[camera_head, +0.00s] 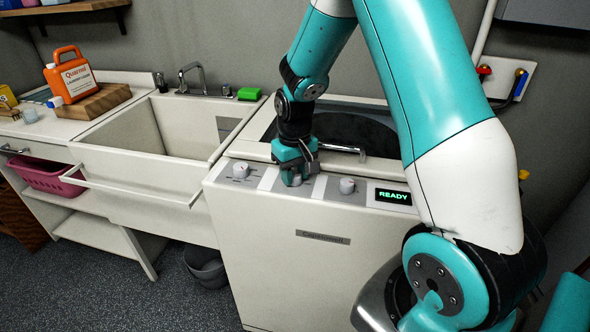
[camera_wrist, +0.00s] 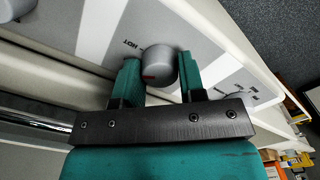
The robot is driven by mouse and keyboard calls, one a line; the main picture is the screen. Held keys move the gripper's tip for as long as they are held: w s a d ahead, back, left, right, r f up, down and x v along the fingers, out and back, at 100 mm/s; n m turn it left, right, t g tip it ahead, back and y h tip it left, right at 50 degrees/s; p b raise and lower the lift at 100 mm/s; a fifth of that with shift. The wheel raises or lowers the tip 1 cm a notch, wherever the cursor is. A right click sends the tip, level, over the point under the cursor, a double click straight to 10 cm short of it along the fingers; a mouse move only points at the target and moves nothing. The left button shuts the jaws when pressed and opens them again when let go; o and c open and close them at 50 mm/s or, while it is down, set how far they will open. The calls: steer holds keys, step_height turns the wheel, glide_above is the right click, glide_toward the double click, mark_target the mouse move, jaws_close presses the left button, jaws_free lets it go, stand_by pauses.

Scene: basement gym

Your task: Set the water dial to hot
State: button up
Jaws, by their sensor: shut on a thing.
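The washer's front panel carries three round grey dials in the head view. My gripper (camera_head: 294,177) reaches down onto the middle dial (camera_head: 291,181), which is mostly hidden there. In the wrist view this dial (camera_wrist: 158,60) sits between the two teal fingers of my gripper (camera_wrist: 160,78), and they are shut on it. A red mark (camera_wrist: 149,77) shows on the dial's side, facing the gripper's palm. The printed word HOT (camera_wrist: 129,46) is on the panel at the dial's upper left. Other printed settings are hidden or unreadable.
The left dial (camera_head: 240,170) and right dial (camera_head: 347,185) flank the held one. A display (camera_head: 393,196) reads READY. The lid handle (camera_head: 342,149) lies just behind the gripper. A sink (camera_head: 160,129) is to the left, with a green sponge (camera_head: 249,94) on its rim.

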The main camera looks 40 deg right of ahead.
mark_target(294, 174)
steer(key=m+p, duration=0.1)
steer(key=m, duration=0.4)
steer(key=shift+w+m, duration=0.1)
steer(key=shift+m, duration=0.3)
stand_by(0.4)
steer(key=o, duration=0.9)
steer(key=shift+o, duration=0.2)
step_height(294, 174, up, 18)
steer(key=shift+f+b, duration=0.25)
steer(key=shift+b, duration=0.1)
